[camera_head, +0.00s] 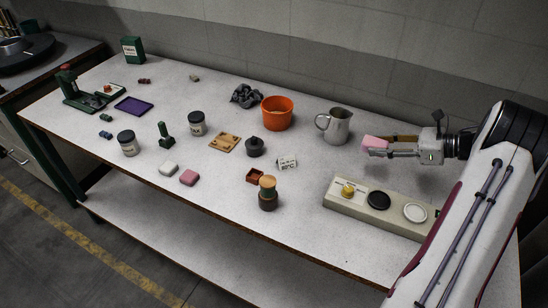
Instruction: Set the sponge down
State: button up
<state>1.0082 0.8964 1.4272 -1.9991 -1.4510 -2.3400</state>
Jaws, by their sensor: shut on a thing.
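A pink sponge-like block (375,143) is between the fingertips of my gripper (377,146) at the right side, in front of the metal pitcher. My gripper is shut on it and points left. The sponge appears held above the white table (300,215), though its exact height cannot be told.
A metal pitcher (335,125) and an orange bucket (277,112) stand behind and left of my gripper. A beige panel (358,207) with a brass knob and round pads lies in front. A wood-topped stamp (267,193) stands left of it. Bare table lies between.

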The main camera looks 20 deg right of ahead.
jog(key=shift+a, duration=0.1)
jog(key=w+a+r+n+g+y, duration=0.15)
jog(key=w+a, duration=0.35)
jog(key=a, duration=0.6)
jog(key=w+a+n+g+y, duration=0.1)
jog(key=w+a+n+g, duration=0.2)
jog(key=a, duration=0.8)
send_over(225, 178)
jog(key=shift+f+y, duration=0.25)
jog(key=shift+f, duration=0.35)
jog(key=shift+f, duration=0.1)
jog(key=shift+f, duration=3.05)
jog(key=shift+f, duration=1.85)
